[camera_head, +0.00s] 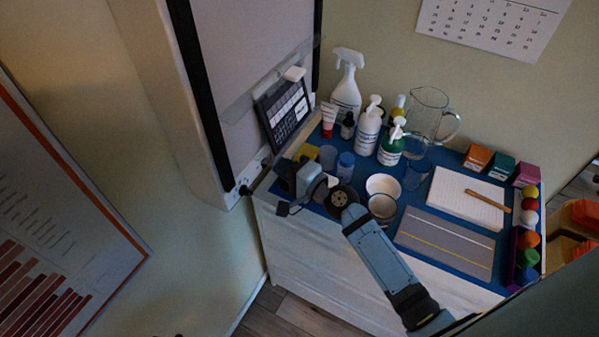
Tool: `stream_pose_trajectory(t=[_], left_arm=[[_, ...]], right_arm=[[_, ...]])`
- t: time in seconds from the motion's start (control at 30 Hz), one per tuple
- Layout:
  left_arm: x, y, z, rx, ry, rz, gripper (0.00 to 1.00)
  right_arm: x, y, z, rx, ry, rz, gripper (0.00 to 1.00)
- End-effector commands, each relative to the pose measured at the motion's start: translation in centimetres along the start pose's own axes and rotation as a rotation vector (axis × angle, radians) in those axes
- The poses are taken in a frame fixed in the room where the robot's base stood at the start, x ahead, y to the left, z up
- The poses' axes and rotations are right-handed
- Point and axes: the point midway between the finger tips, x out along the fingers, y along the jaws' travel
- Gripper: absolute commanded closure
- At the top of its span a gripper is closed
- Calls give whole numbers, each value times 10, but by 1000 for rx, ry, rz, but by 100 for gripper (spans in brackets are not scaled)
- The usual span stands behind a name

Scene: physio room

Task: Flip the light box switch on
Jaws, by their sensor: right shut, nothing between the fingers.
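The light box (243,45) is the large pale panel with black side strips in a white housing on the wall at the upper left. Its panel looks dim and unlit. A small black part (244,190), which looks like the switch, sits on the white strip at its lower edge; its position is too small to read. My right gripper (281,171) is shut and empty, a little right of that part and apart from it in the picture. Its fingertips are dark and hard to make out. My left gripper is not in view.
A white cabinet with a blue top (410,215) holds a spray bottle (346,93), pump bottles (368,130), a glass jug (427,113), bowls (383,185) and a notepad (465,200). A dark calendar-like card (284,112) stands against the light box.

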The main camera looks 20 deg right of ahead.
Motion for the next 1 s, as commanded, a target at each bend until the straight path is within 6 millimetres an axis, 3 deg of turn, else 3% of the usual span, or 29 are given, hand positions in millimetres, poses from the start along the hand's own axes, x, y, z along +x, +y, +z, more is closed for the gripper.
stream_pose_trajectory(t=[0.2, 0.57, 0.9, 1.0], left_arm=[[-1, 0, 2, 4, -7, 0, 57], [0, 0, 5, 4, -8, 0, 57], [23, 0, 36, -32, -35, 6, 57], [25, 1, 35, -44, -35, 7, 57]], right_arm=[[14, 0, 0, -1, 0, 0, 100], [15, 1, 0, -2, -5, 0, 100], [26, 6, -6, -6, -202, -4, 100], [27, 3, -7, -6, -238, -4, 100]])
